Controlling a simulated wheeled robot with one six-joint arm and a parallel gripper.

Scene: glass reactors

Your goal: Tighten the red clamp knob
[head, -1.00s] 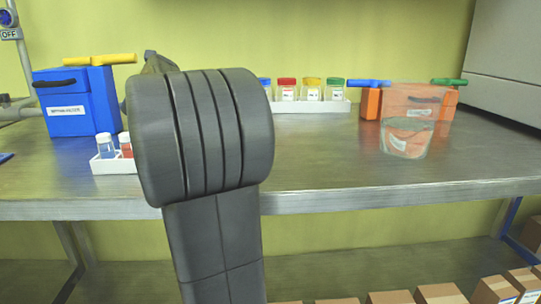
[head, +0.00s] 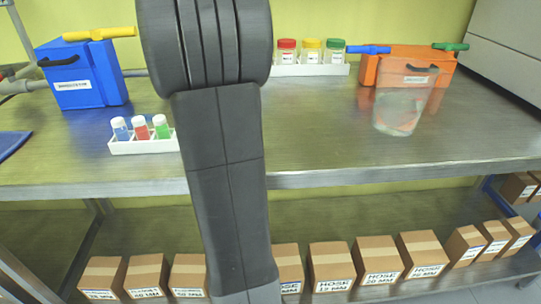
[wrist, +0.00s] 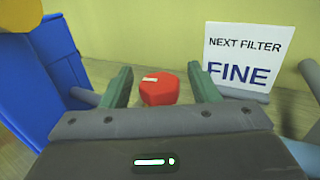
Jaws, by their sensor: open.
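The red clamp knob (wrist: 159,89) shows in the wrist view as a faceted red knob with a pale mark on its top left. My gripper (wrist: 161,84) is open, its two green fingers standing apart on the left and right of the knob. I cannot tell whether either finger touches it. In the head view my own dark arm covers the middle, and neither the knob nor my gripper can be seen there.
A blue box with a yellow handle (head: 80,75) stands left; its side (wrist: 50,75) is near my left finger. A "NEXT FILTER FINE" sign (wrist: 240,55) stands behind right. A small vial rack (head: 145,146), an orange box (head: 385,68) and a clear container (head: 400,108) are on the bench.

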